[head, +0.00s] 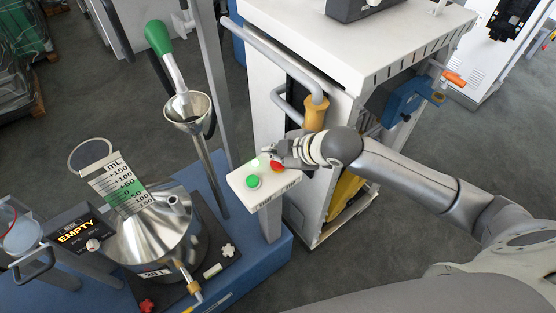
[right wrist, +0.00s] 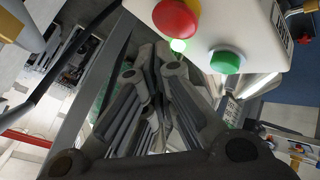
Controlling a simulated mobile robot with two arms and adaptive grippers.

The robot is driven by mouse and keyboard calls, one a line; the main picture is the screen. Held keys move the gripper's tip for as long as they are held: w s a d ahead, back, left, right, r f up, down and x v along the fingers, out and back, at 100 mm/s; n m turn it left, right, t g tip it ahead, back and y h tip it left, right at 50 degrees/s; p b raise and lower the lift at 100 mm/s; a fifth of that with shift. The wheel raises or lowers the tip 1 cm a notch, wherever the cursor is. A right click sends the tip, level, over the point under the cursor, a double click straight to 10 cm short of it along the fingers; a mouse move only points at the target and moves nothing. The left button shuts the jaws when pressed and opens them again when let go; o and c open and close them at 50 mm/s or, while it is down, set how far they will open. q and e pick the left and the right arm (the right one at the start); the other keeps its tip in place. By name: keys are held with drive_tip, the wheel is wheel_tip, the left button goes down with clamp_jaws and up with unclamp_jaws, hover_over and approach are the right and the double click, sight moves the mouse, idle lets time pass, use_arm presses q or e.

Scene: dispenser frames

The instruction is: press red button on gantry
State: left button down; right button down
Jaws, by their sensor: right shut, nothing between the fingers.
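The white button box (head: 262,189) sits on a post of the blue-based gantry. It carries a red button (head: 277,167), a green button (head: 253,181) and a small glowing light. In the right wrist view the red button (right wrist: 177,18) is at the top, left of the green button (right wrist: 226,61), with the lit light (right wrist: 178,45) just below it. My right gripper (head: 268,156) is shut and empty, right at the box's far edge beside the red button. Its fingers (right wrist: 160,55) point towards the box; I cannot tell whether they touch it. My left gripper is not in view.
A white cabinet (head: 265,65) with grey rails and an orange handle (head: 316,112) stands close behind my right gripper. A steel vessel (head: 150,240) with a scale and an "EMPTY" display (head: 77,232) stands left of the box. A steel funnel (head: 188,110) rises behind it.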

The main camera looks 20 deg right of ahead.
sight(276, 164)
drive_tip(key=shift+f, duration=0.15)
idle(0.4)
drive_tip(key=shift+f, duration=0.25)
drive_tip(key=shift+f, duration=0.55)
idle(0.8)
drive_tip(key=shift+r, duration=0.1)
drive_tip(key=shift+r+p, duration=0.8)
drive_tip(key=shift+p, duration=0.4)
wheel_tip(276, 164, up, 5)
drive_tip(key=p, duration=0.5)
drive_tip(key=shift+r+p, duration=0.1)
drive_tip(key=shift+p, duration=0.2)
